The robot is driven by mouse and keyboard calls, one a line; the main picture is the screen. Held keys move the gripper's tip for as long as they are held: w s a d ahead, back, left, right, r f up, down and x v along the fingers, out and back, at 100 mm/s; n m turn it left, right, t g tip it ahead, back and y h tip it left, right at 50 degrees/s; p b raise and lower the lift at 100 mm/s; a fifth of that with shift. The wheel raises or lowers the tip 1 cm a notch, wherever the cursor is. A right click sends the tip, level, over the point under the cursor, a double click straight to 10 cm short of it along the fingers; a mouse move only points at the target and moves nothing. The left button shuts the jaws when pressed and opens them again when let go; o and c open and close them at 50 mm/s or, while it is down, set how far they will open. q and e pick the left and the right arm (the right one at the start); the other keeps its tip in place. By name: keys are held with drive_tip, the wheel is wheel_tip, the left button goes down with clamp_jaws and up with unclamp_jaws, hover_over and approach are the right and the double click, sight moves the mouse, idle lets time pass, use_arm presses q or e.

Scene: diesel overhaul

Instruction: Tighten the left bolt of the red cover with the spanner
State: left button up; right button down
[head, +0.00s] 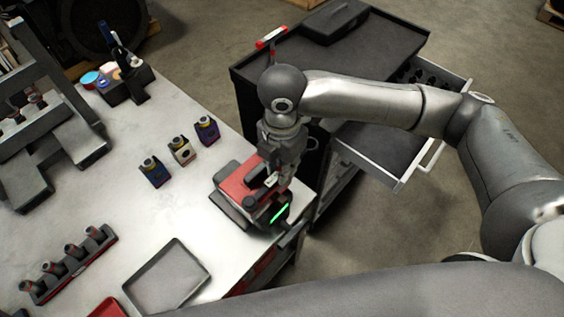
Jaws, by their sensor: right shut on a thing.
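The red cover (238,184) sits on a dark block near the right edge of the white bench. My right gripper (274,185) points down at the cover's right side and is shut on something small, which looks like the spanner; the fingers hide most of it. I cannot make out the left bolt or whether the spanner is seated on it. A green light strip (280,212) glows on the dark face just below the gripper. My left gripper is not in view.
A dark tool cart (375,50) with an open drawer (388,172) stands at the right.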

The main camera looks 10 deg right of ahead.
drive_tip(key=s+m, duration=0.1)
drive_tip(key=s+d+m, duration=0.1)
drive_tip(key=shift+m, duration=0.3)
drive_tip(key=s+m, duration=0.2)
drive_tip(key=shift+s+d+m, duration=0.1)
drive_tip(key=shift+d+m, duration=0.2)
drive_tip(key=shift+d, duration=0.05)
idle(0.4)
drive_tip(key=s+m, duration=0.2)
drive_tip(key=shift+s+m, duration=0.15)
drive_tip(key=shift+m, duration=0.15)
